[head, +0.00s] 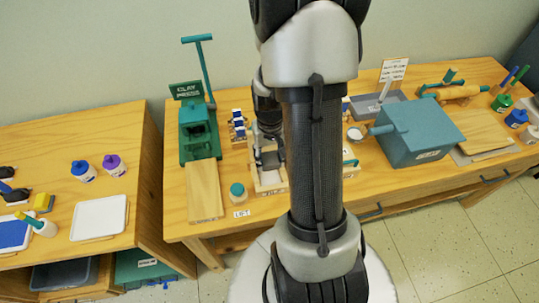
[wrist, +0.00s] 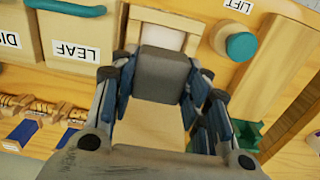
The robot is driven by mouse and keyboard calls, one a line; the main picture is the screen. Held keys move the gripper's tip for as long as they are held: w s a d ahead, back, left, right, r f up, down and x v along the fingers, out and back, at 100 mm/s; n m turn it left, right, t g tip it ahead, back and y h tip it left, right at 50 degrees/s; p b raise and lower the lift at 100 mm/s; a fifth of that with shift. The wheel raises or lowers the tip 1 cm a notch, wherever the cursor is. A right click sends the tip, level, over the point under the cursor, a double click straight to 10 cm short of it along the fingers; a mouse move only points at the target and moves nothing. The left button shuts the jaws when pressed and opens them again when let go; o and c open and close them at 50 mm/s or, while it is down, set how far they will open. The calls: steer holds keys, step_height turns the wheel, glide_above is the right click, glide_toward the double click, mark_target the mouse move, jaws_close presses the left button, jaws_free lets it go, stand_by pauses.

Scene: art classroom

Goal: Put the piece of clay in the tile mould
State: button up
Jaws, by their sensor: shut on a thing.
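My gripper (wrist: 160,84) is shut on a grey block of clay (wrist: 163,66), with one finger on each side in the wrist view. The tile mould (wrist: 192,24) is a pale wooden frame with a whitish inside, just beyond the clay in the wrist view. The clay overlaps the mould's near part there, so I cannot tell whether they touch. In the head view, my gripper (head: 268,148) is over the back part of the mould (head: 272,188), and my arm covers its right side.
A teal knob (wrist: 241,46) stands beside the mould near a LIFT label (head: 241,213). The green clay press (head: 199,135) is to the left in the head view. A teal box (head: 420,135) stands to the right. A LEAF-labelled block (wrist: 78,48) is close by.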

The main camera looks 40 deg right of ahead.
steer(key=shift+f+b, duration=2.5)
steer(key=shift+f, duration=1.05)
steer(key=o, duration=1.2)
steer(key=shift+r+p, duration=3.3)
steer(key=shift+r, duration=0.75)
